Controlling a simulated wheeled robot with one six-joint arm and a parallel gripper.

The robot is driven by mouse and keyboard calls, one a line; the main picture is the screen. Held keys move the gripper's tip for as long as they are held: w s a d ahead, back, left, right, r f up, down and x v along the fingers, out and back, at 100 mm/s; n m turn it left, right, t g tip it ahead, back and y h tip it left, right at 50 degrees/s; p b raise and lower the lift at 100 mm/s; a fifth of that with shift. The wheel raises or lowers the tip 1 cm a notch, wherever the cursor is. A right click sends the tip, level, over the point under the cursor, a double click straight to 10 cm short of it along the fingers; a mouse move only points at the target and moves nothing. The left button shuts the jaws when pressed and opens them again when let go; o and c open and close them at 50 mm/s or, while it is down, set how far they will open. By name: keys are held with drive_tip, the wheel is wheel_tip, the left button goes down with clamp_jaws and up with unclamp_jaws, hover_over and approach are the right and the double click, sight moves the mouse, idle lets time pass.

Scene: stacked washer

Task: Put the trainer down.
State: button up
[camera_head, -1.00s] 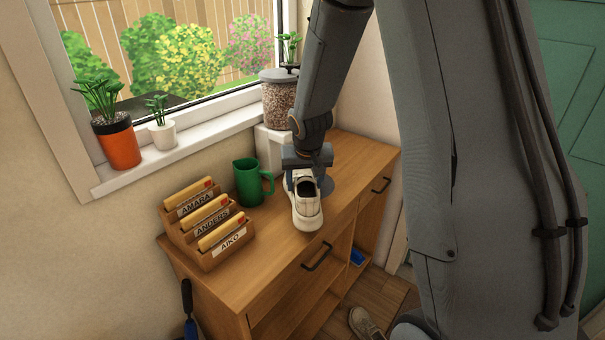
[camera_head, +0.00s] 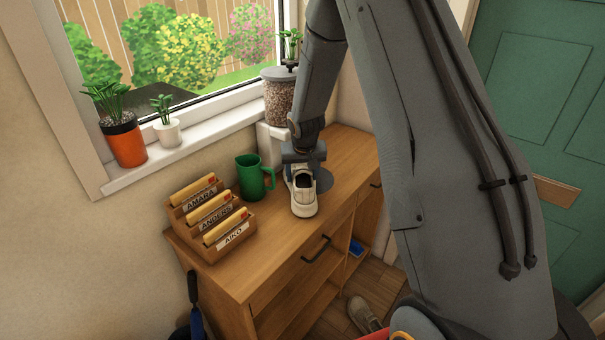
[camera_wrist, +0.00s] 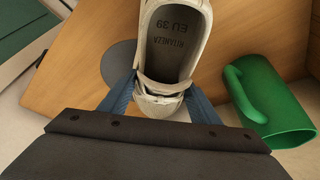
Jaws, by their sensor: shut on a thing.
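The cream trainer (camera_head: 303,203) is at the cabinet top (camera_head: 272,230), with its heel end toward the front edge in the head view. My gripper (camera_head: 298,165) is shut on the trainer from its far end. The wrist view shows the blue fingers (camera_wrist: 160,97) on either side of the trainer (camera_wrist: 172,45), with its insole marked EU 39. I cannot tell whether its sole touches the wood. A similar shoe (camera_head: 362,313) is on the floor, partly hidden by my body.
A green jug (camera_head: 250,178) stands left of the trainer; it also shows in the wrist view (camera_wrist: 268,100). A letter rack (camera_head: 212,252) is further left. A grey disc (camera_head: 321,181) and a dispenser (camera_head: 278,100) are close behind. Bare wood lies in front of the rack and right of the disc.

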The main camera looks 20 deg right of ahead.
drive_tip(key=o, duration=1.5)
